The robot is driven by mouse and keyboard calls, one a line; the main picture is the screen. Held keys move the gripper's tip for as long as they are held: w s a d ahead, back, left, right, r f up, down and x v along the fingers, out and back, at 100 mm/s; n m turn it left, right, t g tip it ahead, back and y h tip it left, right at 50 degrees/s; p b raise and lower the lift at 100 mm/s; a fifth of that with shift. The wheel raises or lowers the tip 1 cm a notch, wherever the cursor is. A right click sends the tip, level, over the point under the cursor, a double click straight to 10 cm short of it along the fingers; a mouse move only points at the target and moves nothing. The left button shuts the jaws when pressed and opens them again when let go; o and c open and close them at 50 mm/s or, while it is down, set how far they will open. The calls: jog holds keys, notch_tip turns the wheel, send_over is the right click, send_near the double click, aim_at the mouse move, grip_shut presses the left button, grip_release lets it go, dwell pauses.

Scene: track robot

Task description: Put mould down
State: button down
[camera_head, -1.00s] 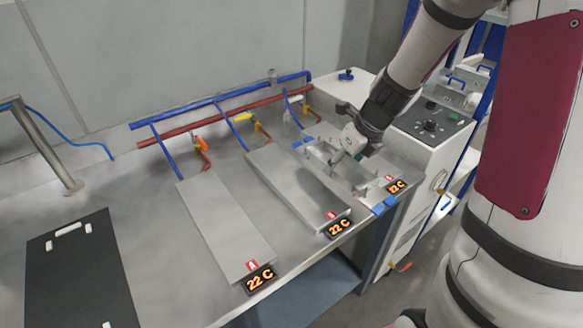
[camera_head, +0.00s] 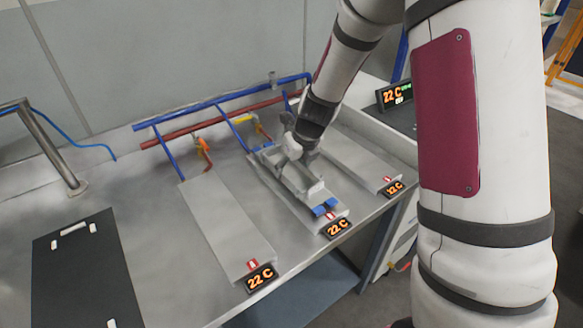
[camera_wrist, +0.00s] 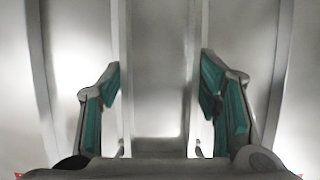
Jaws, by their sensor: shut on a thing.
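The mould (camera_head: 303,181) is a long grey metal piece with blue tabs at both ends. In the head view it lies along the middle heating plate (camera_head: 298,212), covering most of it; I cannot tell whether it rests on the plate or hangs just above it. My gripper (camera_head: 296,160) comes down from above and is shut on the mould near its middle. In the wrist view, the gripper's teal-padded fingers (camera_wrist: 160,95) stand on either side of a grey metal part of the mould. The fingertips are hidden in the head view.
The left plate (camera_head: 225,225) and right plate (camera_head: 358,162) are bare. Displays at the plates' front ends read 22 C. Blue and red pipes (camera_head: 215,103) with valves run behind the plates. A black panel (camera_head: 80,275) with white pieces lies at left, near a metal post (camera_head: 50,150).

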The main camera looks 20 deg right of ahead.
jog(key=shift+f, duration=0.35)
jog(key=shift+f, duration=0.15)
jog(key=c, duration=0.5)
grip_release()
